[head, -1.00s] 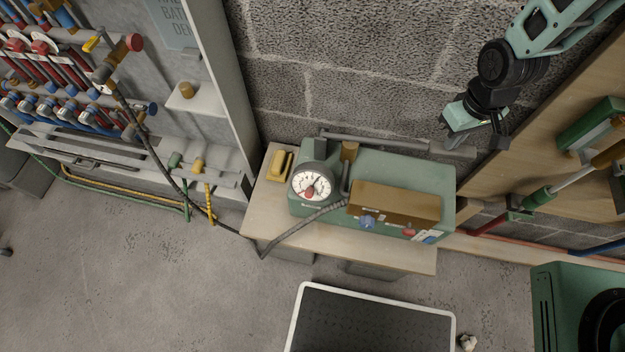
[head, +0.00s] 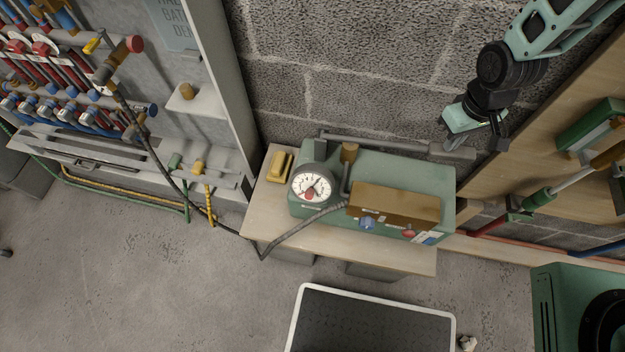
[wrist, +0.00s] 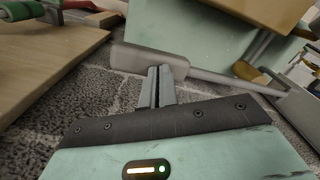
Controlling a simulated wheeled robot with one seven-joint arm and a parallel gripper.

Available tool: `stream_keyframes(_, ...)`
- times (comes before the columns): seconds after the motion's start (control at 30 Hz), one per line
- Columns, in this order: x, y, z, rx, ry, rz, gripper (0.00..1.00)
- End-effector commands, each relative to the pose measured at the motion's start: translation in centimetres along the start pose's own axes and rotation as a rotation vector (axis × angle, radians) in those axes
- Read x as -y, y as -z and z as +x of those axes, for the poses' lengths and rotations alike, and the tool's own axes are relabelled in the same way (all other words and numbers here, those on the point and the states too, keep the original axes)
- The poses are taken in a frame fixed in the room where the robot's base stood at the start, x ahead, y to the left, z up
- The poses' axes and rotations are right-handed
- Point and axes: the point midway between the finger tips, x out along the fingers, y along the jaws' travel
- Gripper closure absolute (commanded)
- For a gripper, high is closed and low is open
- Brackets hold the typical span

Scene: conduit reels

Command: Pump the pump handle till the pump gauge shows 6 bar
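The pump (head: 400,170) is a green box on a small bench in the head view. Its grey pump handle (head: 385,142) runs along the back, nearly level, with a thicker grip at its right end. The round white pump gauge (head: 312,187) is at the pump's left front; its dark needle is too small to read in bar. My gripper (head: 478,142) is at the handle's grip end. In the wrist view, my gripper's fingers (wrist: 160,85) are together, with their tips at the edge of the grip (wrist: 150,60). I cannot tell whether they touch it; the grip is not between them.
A brown box part (head: 395,203) sits on the pump's front. A dark hose (head: 295,225) runs left to the rack of valves. A yellow block (head: 279,165) lies left of the pump. A wooden board (head: 560,150) with tools stands right of my gripper. The block wall is close behind.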

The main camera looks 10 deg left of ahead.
Motion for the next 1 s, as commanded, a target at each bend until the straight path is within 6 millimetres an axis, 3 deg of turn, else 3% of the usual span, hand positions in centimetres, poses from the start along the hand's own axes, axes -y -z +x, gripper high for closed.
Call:
stream_keyframes(0.73, -0.1, -0.1, -6.8, 0.002, 0.000, 0.001, 1.00)
stream_keyframes(1.0, -0.1, -0.1, -7.3, 0.001, 0.000, 0.001, 1.00)
